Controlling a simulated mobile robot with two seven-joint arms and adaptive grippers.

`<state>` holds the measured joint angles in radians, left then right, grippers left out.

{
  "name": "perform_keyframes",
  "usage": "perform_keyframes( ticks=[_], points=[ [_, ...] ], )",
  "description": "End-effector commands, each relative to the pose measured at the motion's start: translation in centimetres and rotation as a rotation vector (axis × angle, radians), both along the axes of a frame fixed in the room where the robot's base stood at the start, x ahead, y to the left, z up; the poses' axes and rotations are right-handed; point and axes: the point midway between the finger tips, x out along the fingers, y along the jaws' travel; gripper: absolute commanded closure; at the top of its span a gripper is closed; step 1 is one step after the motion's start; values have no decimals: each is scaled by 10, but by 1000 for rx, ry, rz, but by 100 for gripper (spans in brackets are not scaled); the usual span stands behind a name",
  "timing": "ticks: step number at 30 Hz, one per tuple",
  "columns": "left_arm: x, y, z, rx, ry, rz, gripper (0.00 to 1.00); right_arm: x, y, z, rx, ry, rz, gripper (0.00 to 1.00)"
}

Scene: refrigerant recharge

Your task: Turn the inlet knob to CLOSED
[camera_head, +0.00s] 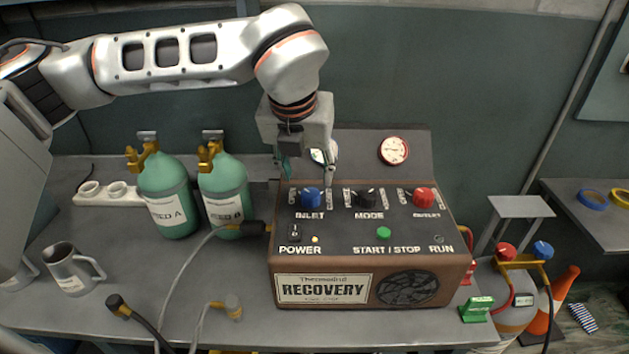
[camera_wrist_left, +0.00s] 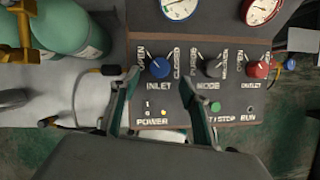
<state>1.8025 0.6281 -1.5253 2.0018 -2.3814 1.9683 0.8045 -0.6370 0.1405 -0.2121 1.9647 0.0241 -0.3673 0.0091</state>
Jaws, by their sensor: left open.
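The blue inlet knob (camera_head: 311,197) sits at the upper left of the recovery machine's (camera_head: 372,250) top panel, above the INLET label. It also shows in the left wrist view (camera_wrist_left: 161,68), with OPEN printed on its left and CLOSED on its right. I cannot make out clearly which way it points. My left gripper (camera_head: 307,176) hangs above and just behind the knob in the head view, fingers spread and empty. In the left wrist view its fingertips (camera_wrist_left: 160,78) stand on either side of the knob, apparently apart from it. My right gripper is not in view.
The black mode knob (camera_head: 366,198) and red outlet knob (camera_head: 423,197) are to the right on the same panel. A raised back panel with a gauge (camera_head: 393,151) stands behind. Two green tanks (camera_head: 224,190) stand to the left, with a hose joining the machine's left side.

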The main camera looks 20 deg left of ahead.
Motion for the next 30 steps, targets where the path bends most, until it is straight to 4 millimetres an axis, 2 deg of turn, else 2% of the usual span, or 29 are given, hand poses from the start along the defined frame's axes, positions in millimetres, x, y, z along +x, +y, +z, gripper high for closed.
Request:
perform_keyframes(
  ticks=[8, 13, 18, 26, 30],
  points=[
    [14, 1, -39, -1, 6, -1, 55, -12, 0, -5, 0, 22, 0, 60],
    [22, 1, -58, -2, 5, -2, 55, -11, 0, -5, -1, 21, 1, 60],
    [27, 1, -67, -2, 3, -4, 55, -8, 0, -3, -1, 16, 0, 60],
    [27, 1, -68, -2, 3, -4, 55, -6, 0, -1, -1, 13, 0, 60],
    [27, 1, -68, -2, 3, -4, 88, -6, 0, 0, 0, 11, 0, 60]
  ],
)
